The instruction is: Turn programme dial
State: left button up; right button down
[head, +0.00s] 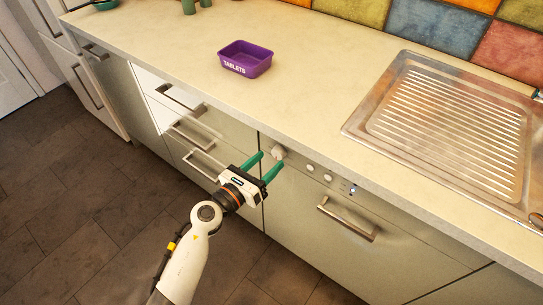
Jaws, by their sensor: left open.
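The programme dial (279,153) is a small pale knob at the left end of the control strip on the dishwasher front (310,208). My left gripper (269,165) reaches up to it from below. Its two green fingers are open, with the tips close to the dial, one to its left and one below it. I cannot tell whether they touch it. My right gripper is not in view.
Round buttons (318,173) and a small lit indicator sit right of the dial. A bar handle (346,220) sticks out below them. The worktop (300,110) overhangs the front and holds a purple tablets tub (246,58) and a steel drainer (440,122). Drawer handles (198,163) project at left.

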aim_at(278, 152)
pick_arm(q)
jog(key=shift+x, duration=1.2)
jog(key=shift+w, duration=0.1)
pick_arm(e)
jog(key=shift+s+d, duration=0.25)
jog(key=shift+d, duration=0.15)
pick_arm(q)
jog(key=c, duration=1)
